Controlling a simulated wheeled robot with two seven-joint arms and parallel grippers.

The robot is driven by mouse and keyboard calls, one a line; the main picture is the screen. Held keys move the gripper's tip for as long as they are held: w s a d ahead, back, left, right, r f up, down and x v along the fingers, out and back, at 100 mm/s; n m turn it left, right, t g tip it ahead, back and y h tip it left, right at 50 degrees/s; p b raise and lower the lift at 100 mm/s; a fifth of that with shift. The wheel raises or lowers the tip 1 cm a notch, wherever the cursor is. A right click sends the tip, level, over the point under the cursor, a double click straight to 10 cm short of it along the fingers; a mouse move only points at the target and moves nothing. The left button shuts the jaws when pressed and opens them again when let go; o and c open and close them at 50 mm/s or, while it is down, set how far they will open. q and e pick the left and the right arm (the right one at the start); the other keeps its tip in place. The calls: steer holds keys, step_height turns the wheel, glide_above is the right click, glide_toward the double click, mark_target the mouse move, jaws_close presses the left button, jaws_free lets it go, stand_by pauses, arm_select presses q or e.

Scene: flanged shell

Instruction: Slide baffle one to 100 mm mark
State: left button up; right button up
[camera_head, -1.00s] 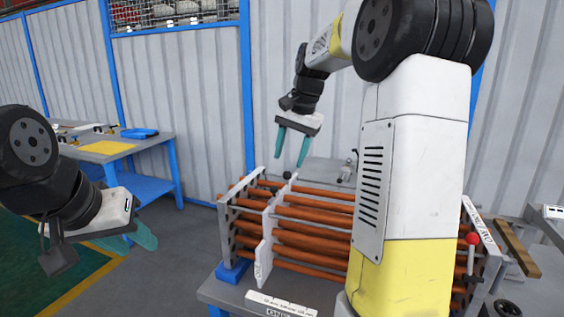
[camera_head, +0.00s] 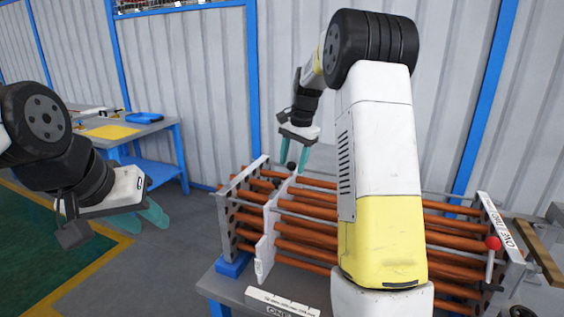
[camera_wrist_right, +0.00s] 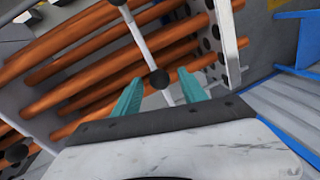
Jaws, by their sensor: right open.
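The white baffle plate (camera_head: 266,240) stands upright across the orange tubes, near the left end of the rack in the head view. In the right wrist view its thin pale edge (camera_wrist_right: 137,32) carries a black knob (camera_wrist_right: 159,79). My right gripper (camera_head: 294,160) is open above the far top end of the baffle. In the right wrist view its teal fingertips (camera_wrist_right: 158,77) lie on either side of the knob; I cannot tell whether they touch it. My left gripper (camera_head: 153,222) is open and empty, away from the rack at the left.
Orange tubes (camera_head: 305,235) run right from a holed grey end plate (camera_head: 228,220). A labelled strip (camera_head: 283,302) lies along the bench front. A red-knobbed lever (camera_head: 493,244) stands at the right end. My right arm hides the rack's middle. A blue-framed table (camera_head: 160,158) stands at the left.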

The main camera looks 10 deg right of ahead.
steer(key=shift+f, duration=0.1)
jaws_close()
stand_by(1.4)
